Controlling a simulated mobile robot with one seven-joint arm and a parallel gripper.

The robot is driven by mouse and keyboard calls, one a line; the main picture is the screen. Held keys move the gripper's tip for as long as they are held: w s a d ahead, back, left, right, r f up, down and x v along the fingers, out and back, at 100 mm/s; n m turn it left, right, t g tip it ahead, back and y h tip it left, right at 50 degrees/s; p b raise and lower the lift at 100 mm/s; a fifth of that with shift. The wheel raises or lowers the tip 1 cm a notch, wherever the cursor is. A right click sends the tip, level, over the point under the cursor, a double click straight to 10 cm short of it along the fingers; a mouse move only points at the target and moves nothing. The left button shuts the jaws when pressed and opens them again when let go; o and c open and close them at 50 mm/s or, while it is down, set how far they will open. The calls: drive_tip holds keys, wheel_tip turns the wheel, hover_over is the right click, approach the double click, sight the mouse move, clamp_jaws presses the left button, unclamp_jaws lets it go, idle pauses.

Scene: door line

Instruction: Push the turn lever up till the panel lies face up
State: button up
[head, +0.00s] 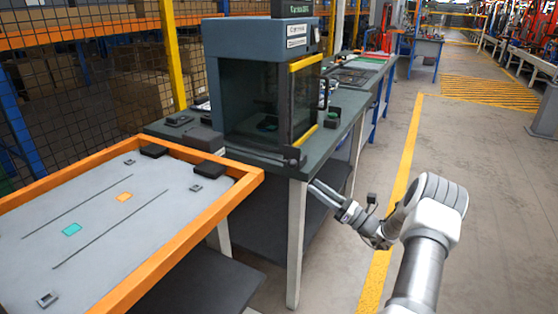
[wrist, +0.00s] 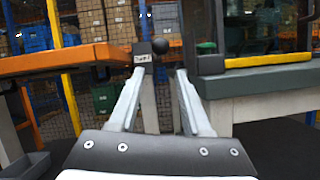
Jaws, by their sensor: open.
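The panel is a grey board in an orange frame (head: 190,236), with its marked grey face visible from above; its exact tilt is hard to judge. In the wrist view, its orange edge (wrist: 60,61) is at left. The turn lever appears as a dark bar ending in a black ball knob (head: 294,156), near the enclosure's front corner. In the wrist view, the knob (wrist: 160,46) shows beyond and between my fingertips, beside a dark labelled block. My gripper (head: 313,190) is open and empty, below and right of the knob, with no visible contact.
A grey-blue enclosure (head: 240,70) with a yellow-edged door stands on a dark green workbench (head: 345,105). A white bench leg (head: 297,245) stands left of my arm. Mesh fencing and shelves are behind. The floor (head: 490,200) to the right is clear.

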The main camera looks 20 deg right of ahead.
sight(279, 160)
drive_tip(key=b+x, duration=0.1)
drive_tip(key=x, duration=1.4)
drive_tip(key=shift+b, duration=0.3)
drive_tip(key=shift+c, duration=0.2)
clamp_jaws()
drive_tip(key=shift+d+r, duration=0.15)
drive_tip(key=shift+r, duration=0.05)
